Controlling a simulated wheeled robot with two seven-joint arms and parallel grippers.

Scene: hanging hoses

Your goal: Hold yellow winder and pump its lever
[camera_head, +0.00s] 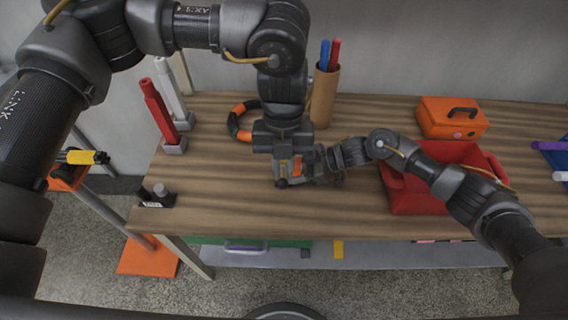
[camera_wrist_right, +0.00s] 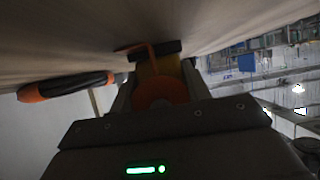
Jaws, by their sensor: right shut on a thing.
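The winder shows as a small orange and yellow piece (camera_head: 284,166) low over the table, mostly hidden by my grippers. In the right wrist view its yellow body (camera_wrist_right: 150,68) has a round orange part in front and a dark bar across its far end. My right gripper (camera_head: 318,168) reaches in from the right and is shut on it; its fingers (camera_wrist_right: 160,88) flank the orange part. My left gripper (camera_head: 287,172) points down from above at the same spot, close against the piece. Whether its fingers are closed is unclear. The lever cannot be made out clearly.
A red bin (camera_head: 415,196) and orange toolbox (camera_head: 451,117) are at right. Red and white tubes stand at left (camera_head: 160,110).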

